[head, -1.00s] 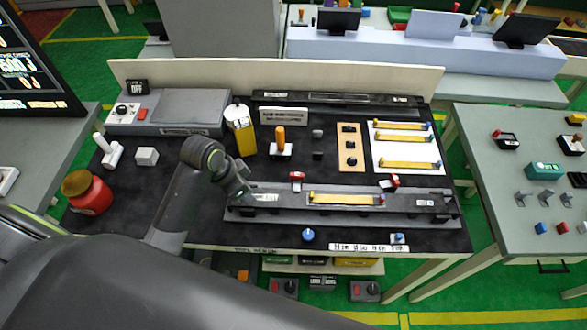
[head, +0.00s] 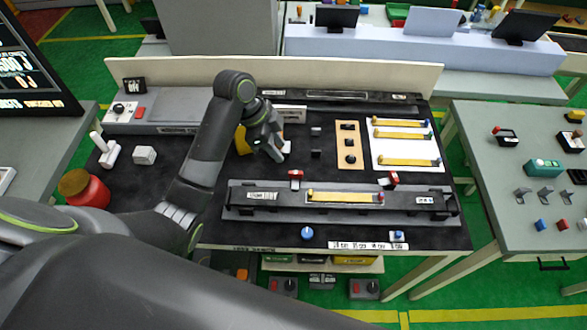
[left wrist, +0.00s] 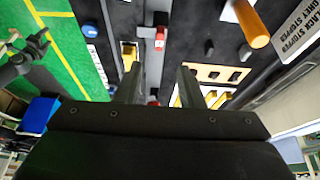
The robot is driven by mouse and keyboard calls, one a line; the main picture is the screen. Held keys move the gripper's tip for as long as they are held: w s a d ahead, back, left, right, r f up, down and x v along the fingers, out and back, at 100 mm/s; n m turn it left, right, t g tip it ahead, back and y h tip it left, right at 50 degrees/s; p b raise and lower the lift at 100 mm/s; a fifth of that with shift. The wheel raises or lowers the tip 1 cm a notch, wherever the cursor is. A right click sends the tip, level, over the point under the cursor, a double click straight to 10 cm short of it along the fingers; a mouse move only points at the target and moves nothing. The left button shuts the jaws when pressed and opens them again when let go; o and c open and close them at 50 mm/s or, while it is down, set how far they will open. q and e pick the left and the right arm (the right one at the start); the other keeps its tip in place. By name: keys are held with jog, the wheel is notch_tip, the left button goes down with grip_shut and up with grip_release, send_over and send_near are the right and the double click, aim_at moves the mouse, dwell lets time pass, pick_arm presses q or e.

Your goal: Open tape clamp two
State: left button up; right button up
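Two red-topped clamps stand along the back edge of the long grey rail fixture: a left one (head: 295,175) and a right one (head: 392,179). I cannot tell which is number two, or whether either is open. A yellow strip (head: 345,197) lies along the rail (head: 240,212) between them. My left gripper (head: 277,150) hangs behind the left clamp, apart from it. In the left wrist view its two fingers (left wrist: 159,84) are spread with nothing held between them; a red piece (left wrist: 154,102) shows beyond the gap.
A white panel with yellow strips (head: 408,165) and a tan block with black knobs (head: 349,147) lie behind the rail. Blue knobs (head: 307,233) sit at the front edge. A red jar (head: 86,189) stands left. Bare black tabletop lies left of the rail.

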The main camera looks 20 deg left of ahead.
aim_at(295, 172)
pick_arm(q)
jog(key=p+x, duration=0.2)
jog(key=x, duration=0.8)
jog(key=shift+d+f, duration=0.1)
jog(key=shift+f, duration=0.2)
grip_shut()
